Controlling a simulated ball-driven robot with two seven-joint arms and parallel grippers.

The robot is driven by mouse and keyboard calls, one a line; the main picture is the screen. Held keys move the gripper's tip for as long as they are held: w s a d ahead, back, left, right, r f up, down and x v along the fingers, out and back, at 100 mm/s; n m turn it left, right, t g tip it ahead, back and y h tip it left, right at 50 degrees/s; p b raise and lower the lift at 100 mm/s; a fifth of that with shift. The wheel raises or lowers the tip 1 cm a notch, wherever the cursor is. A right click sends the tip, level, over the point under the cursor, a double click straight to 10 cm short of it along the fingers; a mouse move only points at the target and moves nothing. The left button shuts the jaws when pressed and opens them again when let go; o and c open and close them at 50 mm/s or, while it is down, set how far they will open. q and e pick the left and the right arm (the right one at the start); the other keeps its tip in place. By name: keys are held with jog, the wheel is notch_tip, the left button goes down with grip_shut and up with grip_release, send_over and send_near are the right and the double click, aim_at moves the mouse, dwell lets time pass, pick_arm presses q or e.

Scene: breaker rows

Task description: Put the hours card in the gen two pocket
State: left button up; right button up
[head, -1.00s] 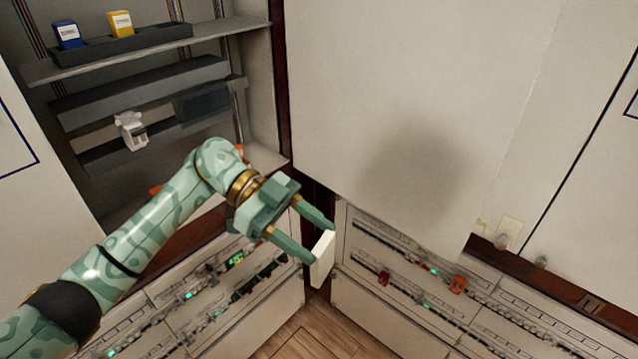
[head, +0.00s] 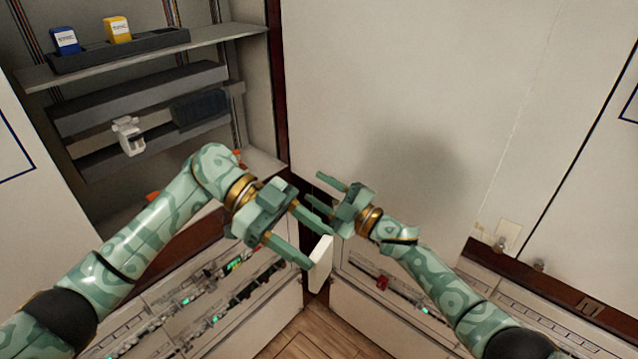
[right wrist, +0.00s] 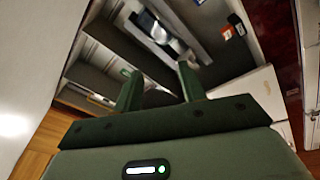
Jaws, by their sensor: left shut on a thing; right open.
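A plain white card (head: 321,264) is held at the fingertips of my left gripper (head: 318,247), in front of the corner between the cabinets. No print shows on it, so I cannot tell whether it is the hours card. My right gripper (head: 313,188) is open and empty just above the left one, fingers pointing left. Its two spread fingers also show in the right wrist view (right wrist: 160,80). I cannot make out a pocket marked gen two in either view.
A blue block (head: 65,40) and a yellow block (head: 117,30) stand in a dark tray (head: 170,42) on the upper left shelf. A white clip-like part (head: 128,136) sits on a rail below. Breaker rows (head: 225,272) line the low panels. A blank pale panel (head: 400,80) fills the right.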

jog(key=s+a+r+n+g+y, duration=0.1)
jog(key=a+r+n+g+y, duration=0.1)
jog(key=a+r+n+g, duration=0.3)
jog(key=s+r+n+g+y, duration=0.1)
jog(key=r+n, duration=0.1)
jog(key=r, duration=0.5)
jog(key=s+a+r+n+g+h, duration=0.6)
jog(key=s+r+n+g, duration=0.3)
jog(key=s, duration=0.3)
jog(key=m+t+h, duration=0.3)
jog(key=m+h, duration=0.4)
jog(key=h, duration=0.6)
send_over(319, 248)
notch_tip(319, 248, down, 3)
jog(key=shift+m+h, duration=0.3)
notch_tip(319, 248, down, 11)
jog(key=shift+f, duration=0.6)
grip_shut()
pick_arm(q)
jog(key=o, duration=1.1)
jog(key=shift+c, duration=0.2)
